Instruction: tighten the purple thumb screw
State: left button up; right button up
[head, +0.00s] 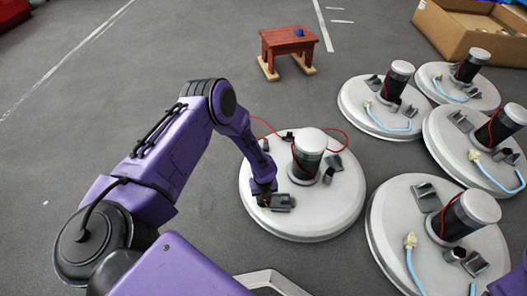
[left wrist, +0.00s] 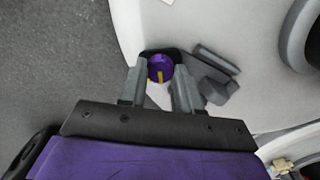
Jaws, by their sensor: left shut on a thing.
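The purple thumb screw (left wrist: 158,65) has a round head with a yellow mark. It sits by a dark bracket at the edge of a white round scrubber tank top (head: 320,220), which also shows in the left wrist view (left wrist: 225,30). My left gripper (left wrist: 160,85) is shut on the screw, with one grey finger on each side of its head. In the head view my left gripper (head: 266,196) reaches down to the near left part of the tank top, and the screw is hidden there. My right gripper is not in view.
A black cylinder with a white cap (head: 309,152) stands on this tank top, with a red cable looping behind. Several similar tanks (head: 415,195) stand close on the right. A red wooden stool (head: 288,42) and a cardboard box (head: 455,38) are farther back.

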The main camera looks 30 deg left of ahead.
pick_arm(q)
jog(key=m, duration=0.6)
jog(key=shift+b, duration=0.35)
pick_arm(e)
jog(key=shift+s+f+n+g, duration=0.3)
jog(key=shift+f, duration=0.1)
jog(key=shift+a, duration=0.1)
pick_arm(q)
jog(key=o, duration=1.1)
jog(key=shift+c, duration=0.2)
jog(key=shift+r, duration=0.15)
notch_tip(320, 180, up, 10)
jog(key=p, duration=0.5)
jog(key=shift+r, duration=0.2)
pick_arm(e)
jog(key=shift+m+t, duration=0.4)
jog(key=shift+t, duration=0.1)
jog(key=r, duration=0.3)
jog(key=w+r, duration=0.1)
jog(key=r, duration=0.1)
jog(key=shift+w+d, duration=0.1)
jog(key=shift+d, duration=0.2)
